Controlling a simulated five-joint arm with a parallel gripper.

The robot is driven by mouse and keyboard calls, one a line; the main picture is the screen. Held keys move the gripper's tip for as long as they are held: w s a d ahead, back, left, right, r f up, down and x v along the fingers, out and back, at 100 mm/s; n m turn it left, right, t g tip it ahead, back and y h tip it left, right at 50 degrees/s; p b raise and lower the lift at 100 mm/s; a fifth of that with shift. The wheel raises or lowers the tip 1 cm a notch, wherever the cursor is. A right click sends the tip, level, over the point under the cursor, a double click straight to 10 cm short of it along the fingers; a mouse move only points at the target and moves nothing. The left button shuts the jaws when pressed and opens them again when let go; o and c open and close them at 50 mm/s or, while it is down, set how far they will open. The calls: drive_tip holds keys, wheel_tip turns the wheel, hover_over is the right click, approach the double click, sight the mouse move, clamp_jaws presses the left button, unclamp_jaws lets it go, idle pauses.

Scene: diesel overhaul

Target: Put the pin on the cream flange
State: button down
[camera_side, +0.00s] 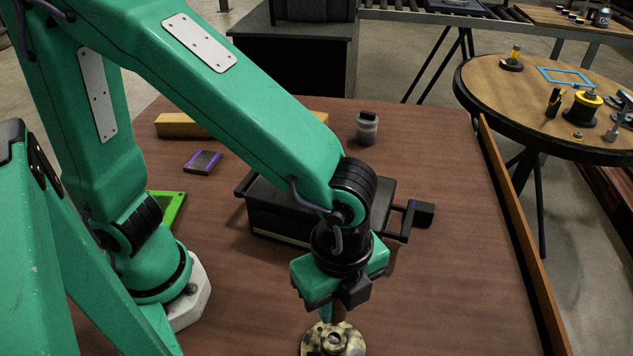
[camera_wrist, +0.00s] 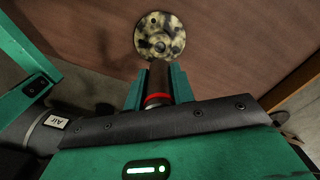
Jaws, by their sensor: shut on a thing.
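The cream flange (camera_side: 311,344), a round disc with dark blotches and a raised centre, lies on the brown table at the bottom edge of the side view, partly cut off. It also shows whole at the top of the wrist view (camera_wrist: 174,24). My gripper (camera_side: 326,312) points down just above it. In the wrist view its green fingers (camera_wrist: 158,82) are shut on the pin (camera_wrist: 158,76), a dark brownish rod with a red band. The pin's far end overlaps the flange's lower edge in that view. I cannot tell whether they touch. My gripper hides the pin in the side view.
A black vise-like block (camera_side: 275,220) with a handle stands behind my gripper. A grey jar (camera_side: 367,129), a yellow block (camera_side: 180,125), a purple-edged box (camera_side: 203,162) and a green piece (camera_side: 166,208) lie farther back. A wooden rail (camera_side: 520,235) edges the table at right.

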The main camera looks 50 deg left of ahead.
sight(336, 315)
drive_tip(key=shift+f, duration=1.8)
drive_tip(key=shift+f, duration=0.1)
drive_tip(key=shift+f, duration=1.9)
drive_tip(key=shift+f, duration=0.1)
drive_tip(key=c, duration=1.2)
unclamp_jaws()
wheel_tip(336, 315, up, 12)
drive_tip(key=shift+r, duration=0.15)
